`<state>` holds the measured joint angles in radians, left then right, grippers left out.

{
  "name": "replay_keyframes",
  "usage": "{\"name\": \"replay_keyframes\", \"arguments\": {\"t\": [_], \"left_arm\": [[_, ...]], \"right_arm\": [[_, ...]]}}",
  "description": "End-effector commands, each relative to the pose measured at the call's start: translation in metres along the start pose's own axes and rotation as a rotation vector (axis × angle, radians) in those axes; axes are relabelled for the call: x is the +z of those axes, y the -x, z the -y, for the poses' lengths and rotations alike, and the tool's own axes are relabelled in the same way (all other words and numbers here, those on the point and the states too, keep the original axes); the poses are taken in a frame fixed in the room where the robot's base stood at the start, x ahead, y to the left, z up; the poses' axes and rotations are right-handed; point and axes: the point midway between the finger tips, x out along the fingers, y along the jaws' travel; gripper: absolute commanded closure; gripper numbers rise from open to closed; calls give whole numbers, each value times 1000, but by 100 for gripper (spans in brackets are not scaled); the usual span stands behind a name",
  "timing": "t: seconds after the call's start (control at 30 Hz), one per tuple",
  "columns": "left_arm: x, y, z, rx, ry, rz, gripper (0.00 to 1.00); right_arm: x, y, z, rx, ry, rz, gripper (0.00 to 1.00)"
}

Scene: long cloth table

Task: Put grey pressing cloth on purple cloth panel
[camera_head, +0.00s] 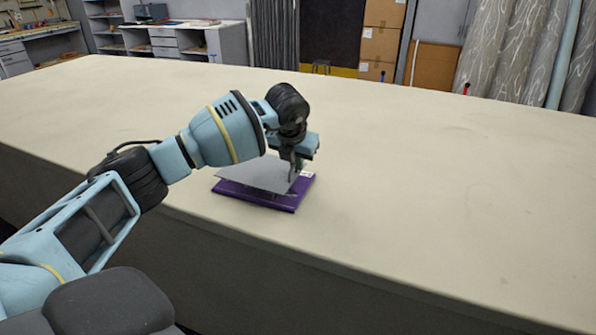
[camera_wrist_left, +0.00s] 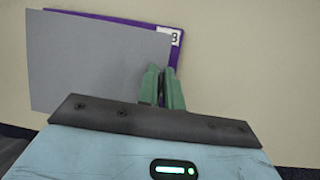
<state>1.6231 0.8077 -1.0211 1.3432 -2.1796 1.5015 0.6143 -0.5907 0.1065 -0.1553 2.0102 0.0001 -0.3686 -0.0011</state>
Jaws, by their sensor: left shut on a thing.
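The grey pressing cloth (camera_head: 262,173) is a flat, stiff-looking sheet. My left gripper (camera_head: 293,176) is shut on its right edge. In the left wrist view the grey pressing cloth (camera_wrist_left: 95,65) covers most of the purple cloth panel and reaches past its left side. The purple cloth panel (camera_head: 272,203) lies on the table near the front edge, under the grey cloth. Its purple border and a white label show in the left wrist view (camera_wrist_left: 178,20). The cloth looks slightly tilted over the panel; I cannot tell how much of it touches. My right gripper is not in view.
The long cream table (camera_head: 430,190) is bare to the right and behind the panel. Its front edge (camera_head: 200,217) runs close to the panel. A small red object (camera_head: 466,88) and a small blue one (camera_head: 383,75) stand at the far edge.

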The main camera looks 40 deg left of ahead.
Motion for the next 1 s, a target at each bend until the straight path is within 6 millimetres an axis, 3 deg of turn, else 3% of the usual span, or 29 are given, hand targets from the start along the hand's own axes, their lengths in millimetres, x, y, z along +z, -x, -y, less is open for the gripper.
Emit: {"name": "replay_keyframes", "arguments": {"t": [0.3, 0.57, 0.97, 1.0], "left_arm": [[7, -3, 2, 1, 1, 1, 100], [-7, -33, 4, 1, 0, 1, 100], [-9, -38, 5, 0, 0, 1, 100], [-9, -38, 5, 0, 0, 1, 87]], "right_arm": [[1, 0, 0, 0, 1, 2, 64], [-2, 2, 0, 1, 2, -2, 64], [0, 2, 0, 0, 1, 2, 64], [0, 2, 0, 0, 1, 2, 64]]}}
